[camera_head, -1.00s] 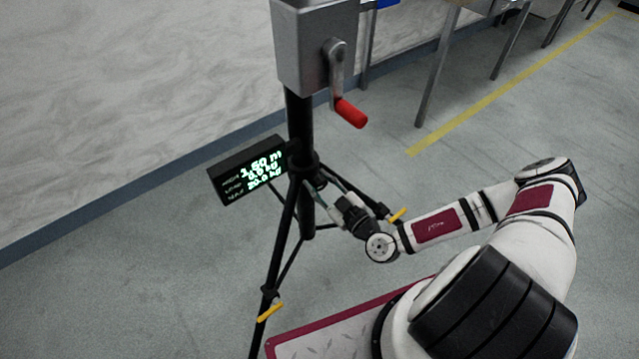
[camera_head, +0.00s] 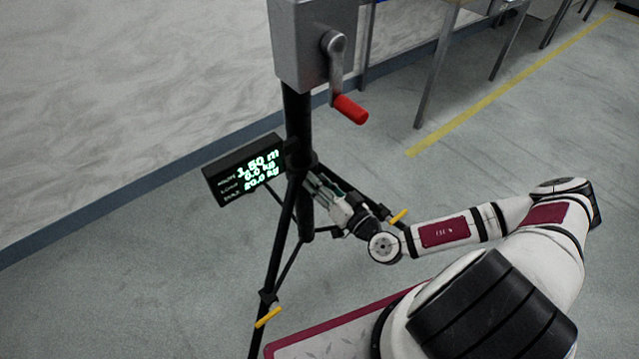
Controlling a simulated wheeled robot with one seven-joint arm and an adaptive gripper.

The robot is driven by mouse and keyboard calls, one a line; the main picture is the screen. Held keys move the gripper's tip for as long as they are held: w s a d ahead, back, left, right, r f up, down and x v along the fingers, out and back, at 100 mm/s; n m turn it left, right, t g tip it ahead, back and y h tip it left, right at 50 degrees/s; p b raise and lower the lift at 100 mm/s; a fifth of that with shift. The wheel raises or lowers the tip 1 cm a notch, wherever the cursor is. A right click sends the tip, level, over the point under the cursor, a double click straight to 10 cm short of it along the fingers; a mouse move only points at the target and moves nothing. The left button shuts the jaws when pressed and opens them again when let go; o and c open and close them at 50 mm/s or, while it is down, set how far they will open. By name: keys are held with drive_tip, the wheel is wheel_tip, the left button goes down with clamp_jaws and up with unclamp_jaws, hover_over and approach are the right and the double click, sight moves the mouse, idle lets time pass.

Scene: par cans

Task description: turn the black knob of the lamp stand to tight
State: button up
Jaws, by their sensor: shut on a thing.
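The lamp stand (camera_head: 298,115) is a black upright column on a tripod with a grey winch box at the top. My gripper (camera_head: 311,181) reaches in from the right at the collar where the tripod legs meet the column. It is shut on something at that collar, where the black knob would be. The knob itself is hidden by the fingers and too dark to make out, so I cannot tell how far it is turned.
The grey winch box (camera_head: 312,45) carries a crank with a red handle (camera_head: 350,109). A lit display (camera_head: 245,170) reads 1.50 m, 0.0 kg and 20.0 kg. Yellow levers (camera_head: 268,317) sit on the tripod legs. Table legs (camera_head: 437,80) stand behind; the floor at right is clear.

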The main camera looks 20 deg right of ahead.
drive_tip(key=shift+f+m, duration=0.15)
drive_tip(key=shift+m, duration=0.75)
drive_tip(key=o, duration=1.2)
drive_tip(key=shift+c, duration=0.2)
drive_tip(key=shift+s, duration=0.15)
drive_tip(key=v, duration=1.1)
drive_tip(key=shift+s, duration=0.35)
drive_tip(key=shift+d, duration=0.15)
